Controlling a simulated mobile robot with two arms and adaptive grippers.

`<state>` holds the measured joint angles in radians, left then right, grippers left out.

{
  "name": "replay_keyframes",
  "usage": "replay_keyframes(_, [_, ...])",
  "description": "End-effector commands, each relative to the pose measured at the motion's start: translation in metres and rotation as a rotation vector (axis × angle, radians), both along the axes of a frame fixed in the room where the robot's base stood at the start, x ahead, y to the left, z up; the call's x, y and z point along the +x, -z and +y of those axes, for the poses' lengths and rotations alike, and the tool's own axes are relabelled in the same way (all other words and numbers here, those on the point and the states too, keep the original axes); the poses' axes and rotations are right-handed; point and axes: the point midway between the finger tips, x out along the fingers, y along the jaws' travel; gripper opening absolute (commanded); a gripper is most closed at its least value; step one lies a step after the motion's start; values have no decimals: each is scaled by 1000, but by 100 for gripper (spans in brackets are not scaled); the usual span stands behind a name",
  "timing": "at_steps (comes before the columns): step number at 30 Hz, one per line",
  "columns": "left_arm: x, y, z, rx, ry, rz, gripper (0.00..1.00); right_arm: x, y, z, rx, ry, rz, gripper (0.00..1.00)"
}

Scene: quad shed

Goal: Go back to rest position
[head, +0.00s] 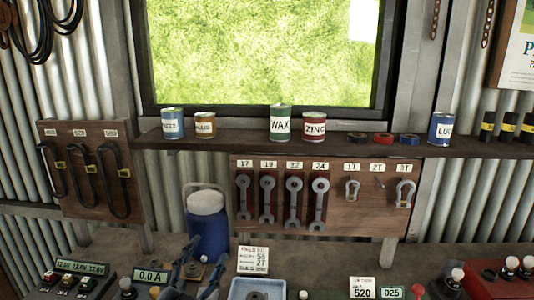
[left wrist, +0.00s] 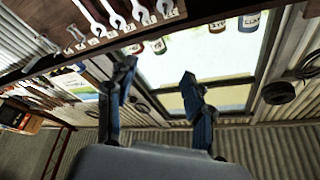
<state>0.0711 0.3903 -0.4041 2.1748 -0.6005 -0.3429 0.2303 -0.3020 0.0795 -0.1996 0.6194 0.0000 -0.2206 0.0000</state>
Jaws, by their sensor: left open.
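My left gripper (head: 193,272) shows at the bottom of the head view, in front of the workbench and just below the blue-and-white jug. Its two dark blue fingers are spread apart with nothing between them. In the left wrist view the gripper (left wrist: 158,85) shows its fingers wide apart, with the window and wall behind them in a tilted, turned picture. My right gripper is in neither view.
The workbench (head: 330,255) holds the jug (head: 207,228), a blue tray (head: 238,291), a meter (head: 152,276) and a red box with knobs (head: 500,280). Above are a wrench board (head: 258,222), a strap board (head: 87,203) and a shelf (head: 355,147) with several cans.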

Motion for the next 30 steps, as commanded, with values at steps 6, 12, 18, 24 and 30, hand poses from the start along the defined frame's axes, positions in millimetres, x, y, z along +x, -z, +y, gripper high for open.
replay_keyframes(6, [-53, 144, 70, -208, -306, 615, 52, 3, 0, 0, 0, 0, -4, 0])
replay_keyframes(12, [-140, 232, 88, -271, -434, 1059, 52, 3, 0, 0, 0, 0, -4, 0])
replay_keyframes(18, [-213, 273, 89, -286, -482, 1351, 52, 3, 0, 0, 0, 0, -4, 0])
replay_keyframes(24, [-278, 292, 84, -287, -496, 1588, 52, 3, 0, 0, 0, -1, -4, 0])
replay_keyframes(30, [-266, 357, 82, -276, -501, 1613, 52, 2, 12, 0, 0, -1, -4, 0])
